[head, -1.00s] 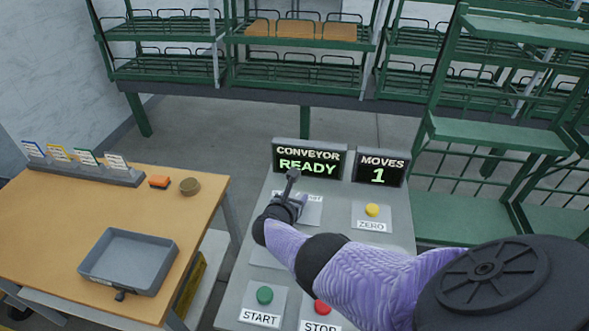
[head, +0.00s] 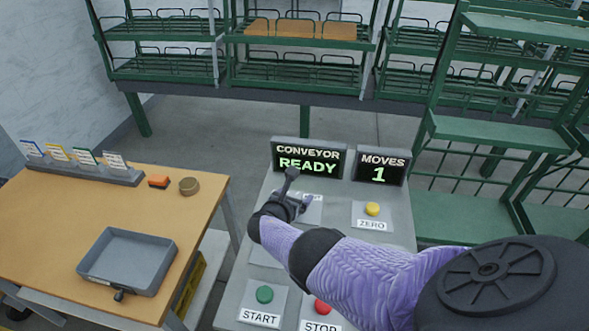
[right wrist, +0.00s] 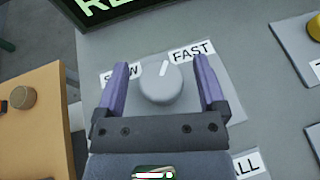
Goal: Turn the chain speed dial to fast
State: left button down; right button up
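The chain speed dial (right wrist: 160,84) is a round grey knob on a light plate in the right wrist view. Its white mark points up and slightly right, between the SLOW label (right wrist: 120,76) and the FAST label (right wrist: 192,51). My right gripper (right wrist: 161,64) is open, with one purple finger on each side of the dial. Gaps show between the fingers and the knob. In the head view my right gripper (head: 290,200) is over the upper left of the grey console (head: 340,262) and hides the dial. My left gripper is not in view.
A CONVEYOR screen (head: 308,160) reads READY, and a MOVES screen (head: 379,168) reads 1. A yellow ZERO button (head: 372,209), green START button (head: 264,294) and red STOP button (head: 322,307) are on the console. A wooden table (head: 60,235) with a grey tray (head: 128,289) stands left.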

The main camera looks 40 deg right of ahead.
aim_at(294, 196)
jog(key=shift+r, duration=0.2)
notch_tip(294, 196, up, 9)
jog(key=p, duration=0.9)
jog(key=shift+r, duration=0.35)
jog(key=shift+f, duration=0.1)
